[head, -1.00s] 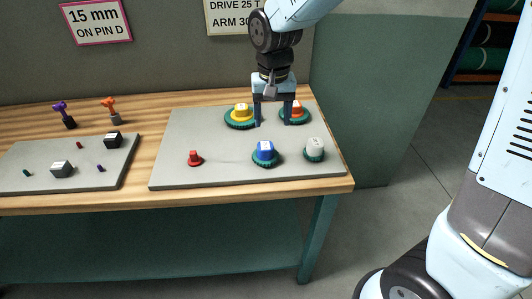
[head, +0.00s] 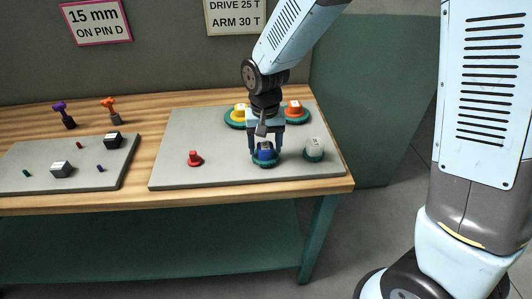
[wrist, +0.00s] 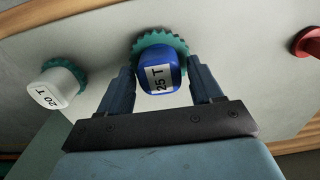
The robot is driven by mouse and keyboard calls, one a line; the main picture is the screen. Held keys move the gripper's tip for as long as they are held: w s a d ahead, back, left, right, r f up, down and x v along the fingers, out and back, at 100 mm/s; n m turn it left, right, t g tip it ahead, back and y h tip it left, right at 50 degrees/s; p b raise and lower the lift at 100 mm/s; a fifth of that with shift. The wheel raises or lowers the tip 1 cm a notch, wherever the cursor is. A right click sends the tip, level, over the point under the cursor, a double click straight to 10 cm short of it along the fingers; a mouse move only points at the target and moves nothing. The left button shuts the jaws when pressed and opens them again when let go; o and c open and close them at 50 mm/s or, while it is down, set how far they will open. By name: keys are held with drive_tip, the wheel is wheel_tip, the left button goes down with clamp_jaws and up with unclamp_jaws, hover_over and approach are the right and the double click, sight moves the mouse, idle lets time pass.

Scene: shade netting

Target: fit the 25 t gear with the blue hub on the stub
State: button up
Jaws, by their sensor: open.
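The 25 t gear with the blue hub (head: 265,155) sits on the grey board, its teal toothed rim flat below the hub. In the wrist view the hub (wrist: 161,78) reads "25 T". My gripper (head: 265,149) is open over it, with one finger on each side of the hub; I cannot tell whether they touch it. A red stub-like piece with a wider base (head: 194,158) stands upright on the same board to the left, and it shows at the right edge of the wrist view (wrist: 309,43).
A white-hubbed gear marked 20 T (head: 314,149) stands close on the right. Yellow-hubbed (head: 239,115) and orange-hubbed (head: 294,112) gears are behind. A second grey board (head: 40,165) with blocks and pins lies left. A wall sign (head: 235,15) reads "DRIVE 25 T".

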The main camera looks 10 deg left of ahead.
sight(265, 145)
drive_tip(key=shift+f, duration=0.5)
clamp_jaws()
idle(0.6)
drive_tip(key=shift+r, duration=0.8)
idle(0.4)
drive_tip(key=shift+r, duration=2.2)
drive_tip(key=shift+r, duration=0.15)
drive_tip(key=shift+r, duration=1.85)
